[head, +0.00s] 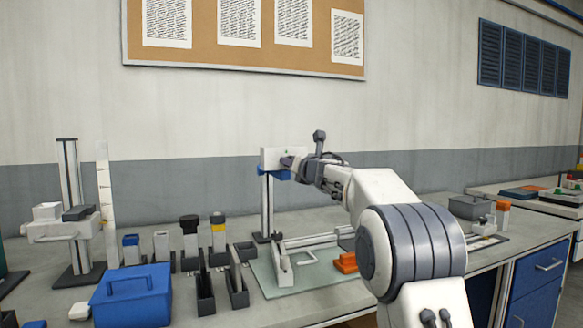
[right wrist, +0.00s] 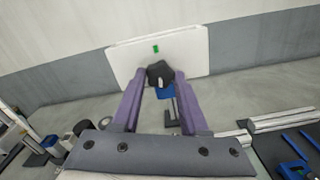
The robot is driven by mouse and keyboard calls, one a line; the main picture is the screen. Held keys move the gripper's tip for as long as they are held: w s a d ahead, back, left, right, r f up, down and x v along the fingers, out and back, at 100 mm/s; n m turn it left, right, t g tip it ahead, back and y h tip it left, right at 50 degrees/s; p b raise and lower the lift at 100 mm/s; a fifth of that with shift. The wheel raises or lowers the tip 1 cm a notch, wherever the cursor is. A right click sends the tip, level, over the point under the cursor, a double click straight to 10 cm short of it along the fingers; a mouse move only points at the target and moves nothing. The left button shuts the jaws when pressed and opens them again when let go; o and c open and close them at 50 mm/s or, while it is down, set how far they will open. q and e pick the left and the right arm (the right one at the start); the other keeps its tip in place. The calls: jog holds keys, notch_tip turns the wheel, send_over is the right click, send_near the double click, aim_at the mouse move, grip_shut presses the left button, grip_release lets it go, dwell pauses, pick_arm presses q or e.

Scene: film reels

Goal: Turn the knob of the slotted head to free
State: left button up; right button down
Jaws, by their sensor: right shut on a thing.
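The white head (head: 269,157) stands on a dark post with a blue bracket (head: 266,173) at the back of the bench. In the right wrist view, the white face (right wrist: 125,62) has a small green mark (right wrist: 155,48) above a dark knob (right wrist: 160,73). My right gripper (head: 289,163) is in front of the head. In the right wrist view, its purple fingers (right wrist: 163,80) are shut on the knob, one on each side. In the head view the knob is mostly hidden by the gripper. Any lettering is too small to read. My left gripper is not in view.
A blue box (head: 130,298) and several dark holders stand at the front left. A white stand (head: 70,215) is behind them. A glass-like mat (head: 308,272) with an orange block (head: 346,262) lies below my right arm. A grey box (head: 469,207) stands at the right.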

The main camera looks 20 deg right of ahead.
jog(key=shift+f+n, duration=0.15)
jog(key=shift+n, duration=0.35)
jog(key=shift+c, duration=2.2)
grip_release()
jog(key=shift+s, duration=0.1)
jog(key=s+b, duration=0.3)
jog(key=s, duration=0.7)
jog(key=shift+s+d+b, duration=0.15)
jog(key=shift+b, duration=0.15)
